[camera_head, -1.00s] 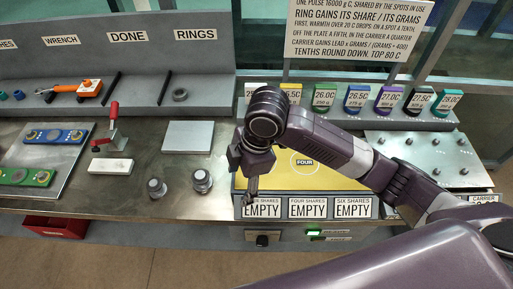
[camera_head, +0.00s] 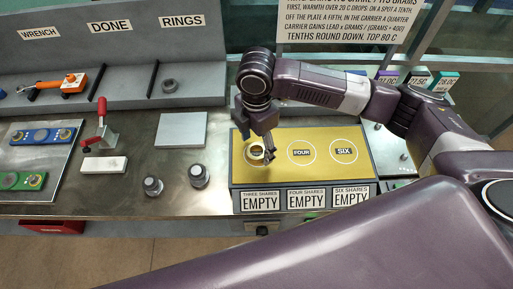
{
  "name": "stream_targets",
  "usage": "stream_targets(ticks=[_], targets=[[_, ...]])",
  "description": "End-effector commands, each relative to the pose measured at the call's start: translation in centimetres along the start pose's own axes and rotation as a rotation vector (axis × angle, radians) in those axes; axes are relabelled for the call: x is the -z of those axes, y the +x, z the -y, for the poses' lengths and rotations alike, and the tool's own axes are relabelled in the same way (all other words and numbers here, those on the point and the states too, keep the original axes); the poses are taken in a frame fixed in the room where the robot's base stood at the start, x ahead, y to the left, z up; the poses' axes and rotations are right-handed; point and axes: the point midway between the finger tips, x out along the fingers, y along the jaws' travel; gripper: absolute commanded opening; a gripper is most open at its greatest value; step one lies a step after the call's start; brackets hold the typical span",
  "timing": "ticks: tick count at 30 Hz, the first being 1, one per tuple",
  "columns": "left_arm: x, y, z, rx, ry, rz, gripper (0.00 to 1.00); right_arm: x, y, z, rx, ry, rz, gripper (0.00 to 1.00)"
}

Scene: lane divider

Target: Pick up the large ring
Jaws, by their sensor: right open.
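A small grey ring (camera_head: 169,85) lies on the back shelf under the RINGS sign, to the right of a black divider bar. It is the only ring I can make out clearly; I cannot tell its size class. My right gripper (camera_head: 262,156) is open, pointing down over the left spot of the yellow plate (camera_head: 280,174). It is well to the right of and nearer than the shelf ring. A pale round shape shows by its fingers; I cannot tell whether it is a ring or the spot's marking. My left gripper is not in view.
Two metal knobs (camera_head: 199,175) stand left of the plate. A red-handled clamp (camera_head: 96,134), a white block (camera_head: 103,165) and a grey square plate (camera_head: 181,130) are on the bench. Coloured labelled holders (camera_head: 414,78) stand at the back right, partly behind my right arm.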

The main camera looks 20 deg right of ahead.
Motion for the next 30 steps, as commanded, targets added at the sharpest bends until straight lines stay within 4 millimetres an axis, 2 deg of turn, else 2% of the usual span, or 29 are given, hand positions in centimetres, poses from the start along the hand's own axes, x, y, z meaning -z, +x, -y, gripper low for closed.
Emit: stream_targets(ticks=[4, 11, 24, 30], targets=[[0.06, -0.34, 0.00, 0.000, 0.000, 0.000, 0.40, 0.04, 1.32, 0.03, 0.000, -0.001, 0.000, 0.63], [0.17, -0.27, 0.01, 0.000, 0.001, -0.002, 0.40, 0.05, 1.52, -0.03, -0.002, -0.001, 0.000, 0.63], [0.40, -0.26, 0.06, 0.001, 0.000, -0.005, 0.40, 0.06, 1.48, -0.03, -0.002, -0.001, 0.000, 0.16], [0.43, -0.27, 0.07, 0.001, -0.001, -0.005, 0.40, 0.06, 1.43, -0.06, -0.003, -0.001, 0.000, 0.14]])
